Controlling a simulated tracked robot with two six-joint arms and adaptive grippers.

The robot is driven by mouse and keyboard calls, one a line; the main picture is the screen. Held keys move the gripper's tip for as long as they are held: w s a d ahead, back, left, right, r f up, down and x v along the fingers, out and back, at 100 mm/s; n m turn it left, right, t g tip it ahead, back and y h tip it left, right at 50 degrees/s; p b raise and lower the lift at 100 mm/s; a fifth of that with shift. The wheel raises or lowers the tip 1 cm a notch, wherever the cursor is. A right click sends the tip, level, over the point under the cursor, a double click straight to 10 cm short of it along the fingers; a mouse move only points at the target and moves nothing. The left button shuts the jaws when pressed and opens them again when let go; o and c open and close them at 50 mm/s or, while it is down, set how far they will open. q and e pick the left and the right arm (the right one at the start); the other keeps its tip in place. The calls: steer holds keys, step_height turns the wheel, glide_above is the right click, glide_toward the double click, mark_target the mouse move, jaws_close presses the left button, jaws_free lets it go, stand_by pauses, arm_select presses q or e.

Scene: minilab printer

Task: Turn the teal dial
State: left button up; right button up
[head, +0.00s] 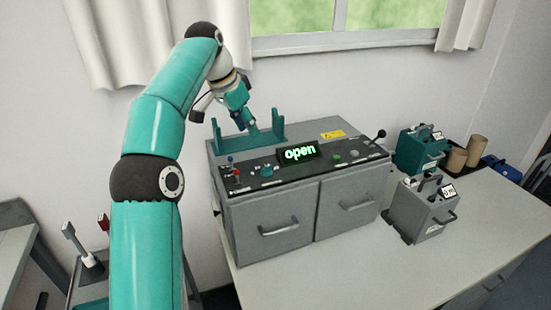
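The grey machine (282,218) stands on the table, with a dark control panel on its top front edge. A small teal dial (266,171) sits on the left part of this panel, left of the lit "open" display (299,153). My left gripper (240,125) points down above the back left of the machine, by the teal cradle (226,144). It is behind and above the dial, apart from it. Its fingertips are small and partly lost against the cradle, so their opening is unclear. My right gripper is out of view.
A red-tipped lever (231,160) stands left of the dial, and a green button (337,158) and black-knobbed lever (380,135) are to the right. A teal box (415,152), a grey box (424,212) and brown rolls (456,160) stand farther right. The table's front right is clear.

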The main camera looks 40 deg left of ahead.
mark_target(266, 167)
arm_select(q)
steer(key=x, duration=1.6)
steer(key=shift+a+f, duration=0.15)
steer(key=shift+f, duration=0.05)
steer(key=shift+c, duration=0.3)
jaws_close()
steer(key=shift+r, duration=0.1)
